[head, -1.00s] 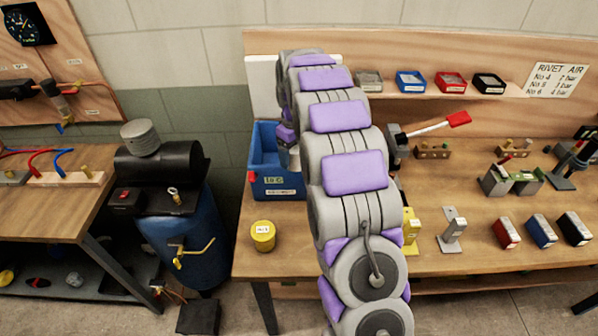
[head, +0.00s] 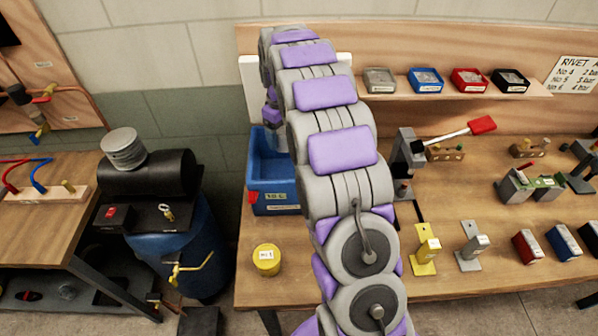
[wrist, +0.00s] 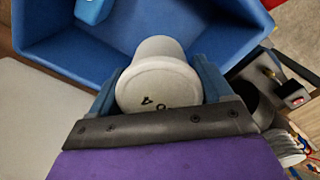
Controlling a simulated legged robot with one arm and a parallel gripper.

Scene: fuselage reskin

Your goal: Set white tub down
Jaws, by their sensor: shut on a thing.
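The white tub (wrist: 157,90) is in the wrist view, with dark marks on the face turned to the camera. My gripper (wrist: 160,76) is shut on it, with one blue finger on each side. The tub is held over the blue bin (wrist: 50,55), near its wall. In the head view my arm hides the tub and fingers. The bin (head: 273,196) stands there at the back left of the bench, partly behind my arm.
A blue item (wrist: 92,10) lies in the bin. A yellow tin (head: 266,260) stands on the bench in front of the bin. The blue compressor (head: 180,240) is left of the bench. Small trays line the shelf (head: 540,92).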

